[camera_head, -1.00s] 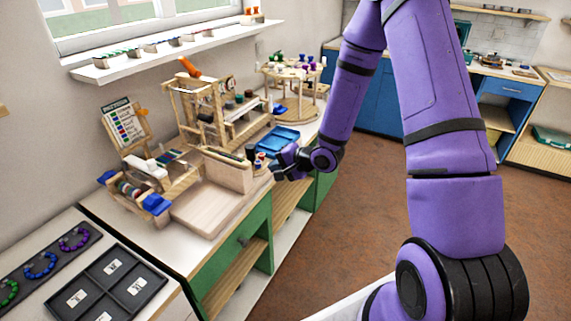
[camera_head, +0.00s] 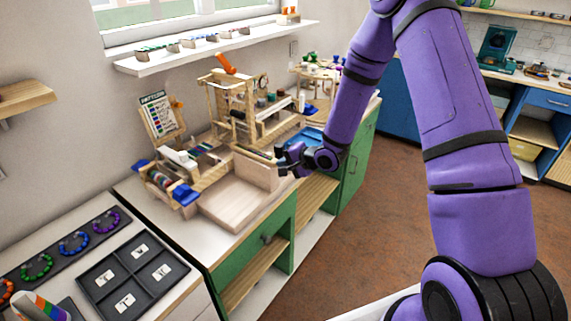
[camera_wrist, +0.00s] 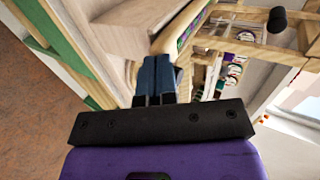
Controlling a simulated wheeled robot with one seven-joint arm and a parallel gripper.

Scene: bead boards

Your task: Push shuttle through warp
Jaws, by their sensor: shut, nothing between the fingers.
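A small wooden loom (camera_head: 185,170) with blue end pieces and a white bar stands on the bench, its coloured warp threads (camera_head: 207,152) in the middle. Behind it is a taller wooden frame (camera_head: 228,98) with an orange handle. I cannot pick out the shuttle for sure. My gripper (camera_head: 283,162) is just right of the upright wooden panel (camera_head: 256,169), close to its right end. In the wrist view my gripper's dark blue fingers (camera_wrist: 155,70) are together and empty, with pale wood just beyond the tips. Contact with the wood cannot be told.
A pale wooden tray (camera_head: 235,203) lies in front of the panel. A dark sorting tray (camera_head: 133,278) and bead rings (camera_head: 73,243) are at the left. A blue tray (camera_head: 306,136) is behind my gripper. The floor right of the green cabinet (camera_head: 270,240) is clear.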

